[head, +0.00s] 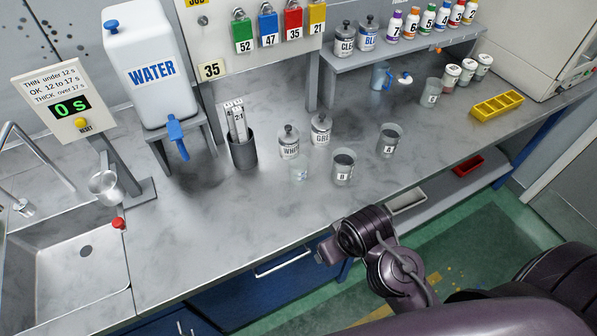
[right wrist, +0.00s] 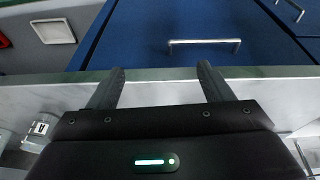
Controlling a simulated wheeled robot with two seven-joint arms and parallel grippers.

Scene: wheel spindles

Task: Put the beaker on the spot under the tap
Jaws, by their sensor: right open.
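A small clear glass beaker (head: 300,171) stands on the grey counter in the head view, in front of the metal WHIT jar and left of the cup marked B. The blue tap (head: 177,138) hangs from the white WATER tank (head: 150,65) at the left. I cannot make out a marked spot on the counter under it. My right gripper (head: 326,253) is at the counter's front edge, to the front right of the beaker and apart from it. In the right wrist view its two fingers (right wrist: 162,78) are spread with nothing between them. My left gripper is not in view.
Cups B (head: 343,168) and A (head: 389,140), metal jars (head: 320,130) and a dark holder of strips (head: 242,150) stand near the beaker. A sink (head: 75,262) and a timer post are at the left. Blue drawers (right wrist: 205,28) lie below the counter edge. The front-left counter is clear.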

